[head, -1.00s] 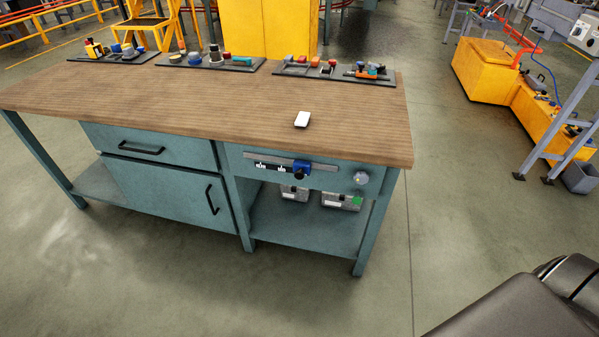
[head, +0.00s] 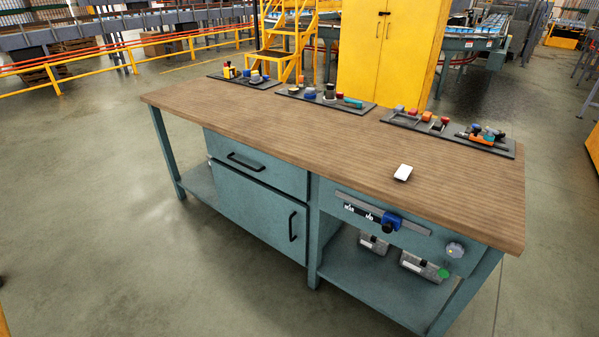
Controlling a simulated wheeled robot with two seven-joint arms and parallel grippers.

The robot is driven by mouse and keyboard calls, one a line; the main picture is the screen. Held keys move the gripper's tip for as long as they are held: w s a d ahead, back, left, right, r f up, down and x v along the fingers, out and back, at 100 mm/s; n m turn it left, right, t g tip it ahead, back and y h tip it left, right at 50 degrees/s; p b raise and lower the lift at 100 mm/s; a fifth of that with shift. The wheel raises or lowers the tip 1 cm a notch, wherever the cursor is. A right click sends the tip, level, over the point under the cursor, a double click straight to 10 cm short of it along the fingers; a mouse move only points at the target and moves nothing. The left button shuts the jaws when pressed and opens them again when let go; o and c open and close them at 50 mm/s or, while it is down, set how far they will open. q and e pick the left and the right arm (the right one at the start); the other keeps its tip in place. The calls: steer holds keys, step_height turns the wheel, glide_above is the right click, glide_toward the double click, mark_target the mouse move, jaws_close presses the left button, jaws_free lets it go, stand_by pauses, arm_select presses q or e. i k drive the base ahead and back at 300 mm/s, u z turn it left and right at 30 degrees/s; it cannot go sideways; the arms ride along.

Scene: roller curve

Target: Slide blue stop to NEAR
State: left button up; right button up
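The blue stop (head: 390,223) sits on a grey horizontal rail (head: 413,226) on the front of the workbench, below the top's right part. The stop is right of the rail's middle. Black label plates with white lettering (head: 360,212) are on the rail to the left of the stop; the lettering is too small to read. Neither of my grippers is in view.
A round grey knob (head: 455,250) is right of the rail. Grey boxes (head: 423,266) stand on the lower shelf. Open floor (head: 180,270) lies in front.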

mark_target(389, 222)
steer(key=u, duration=2)
steer(key=i, duration=0.65)
steer(key=z, duration=2)
